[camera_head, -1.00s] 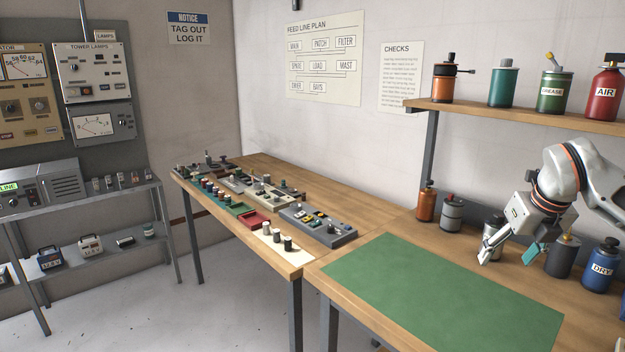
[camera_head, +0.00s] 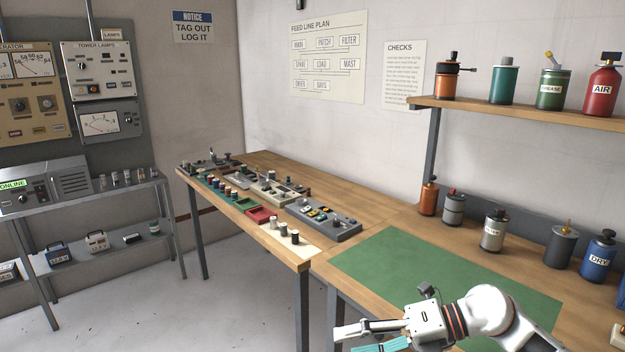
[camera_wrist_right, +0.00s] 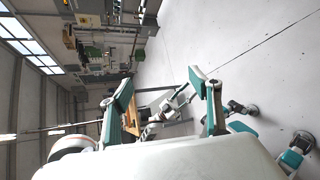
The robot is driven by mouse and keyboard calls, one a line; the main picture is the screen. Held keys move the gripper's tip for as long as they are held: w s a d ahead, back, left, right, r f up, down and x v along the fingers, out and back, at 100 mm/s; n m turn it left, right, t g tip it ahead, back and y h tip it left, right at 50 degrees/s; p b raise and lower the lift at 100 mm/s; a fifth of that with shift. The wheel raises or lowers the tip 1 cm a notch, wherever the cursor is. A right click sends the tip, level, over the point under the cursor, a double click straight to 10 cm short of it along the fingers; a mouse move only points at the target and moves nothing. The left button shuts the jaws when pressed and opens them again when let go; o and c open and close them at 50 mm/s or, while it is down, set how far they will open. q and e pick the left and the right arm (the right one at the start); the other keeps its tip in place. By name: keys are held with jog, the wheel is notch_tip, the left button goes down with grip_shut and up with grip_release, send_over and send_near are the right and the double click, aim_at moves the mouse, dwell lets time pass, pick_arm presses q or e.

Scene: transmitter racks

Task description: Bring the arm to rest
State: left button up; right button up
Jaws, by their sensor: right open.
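My right arm comes in from the lower right in the head view. Its gripper (camera_head: 345,339) points left, low in front of the bench's front edge and the green mat (camera_head: 440,268). The jaws are apart with nothing between them. In the right wrist view the two teal-and-grey fingers (camera_wrist_right: 168,92) stand wide apart, with floor and distant room parts showing between them. My left gripper does not show clearly in either view.
Several bottles (camera_head: 492,231) stand along the back of the bench, with more on the shelf (camera_head: 530,113) above. Trays of small parts (camera_head: 322,221) lie on the left bench. A metal rack (camera_head: 100,215) stands at the left. The mat's visible surface is bare.

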jog(key=s+a+r+m+t+y, duration=0.2)
jog(key=a+m+y, duration=0.2)
jog(key=s+d+f+m+t+h, duration=0.3)
jog(key=d+f+m+t+h, duration=0.2)
jog(key=f+m, duration=0.6)
jog(key=s+d+f+m+t+h, duration=0.3)
jog(key=d+f+m+t+h, duration=0.2)
jog(key=m, duration=1.1)
jog(key=d+f+h, duration=0.3)
jog(key=d+f, duration=0.1)
jog(key=f, duration=0.2)
jog(key=shift+s+f+t, duration=0.3)
jog(key=s+f+m+g, duration=0.1)
jog(key=s+f, duration=0.1)
jog(key=s, duration=0.1)
jog(key=s+d+f+m+g+h, duration=0.1)
jog(key=s+f, duration=0.2)
jog(key=s+f+m+g, duration=0.1)
jog(key=s+f, duration=0.1)
jog(key=f, duration=0.1)
jog(key=shift+s+d+f+h, duration=0.2)
jog(key=shift+s+d+h, duration=0.1)
jog(key=shift+s+d, duration=0.1)
jog(key=shift+c, duration=0.5)
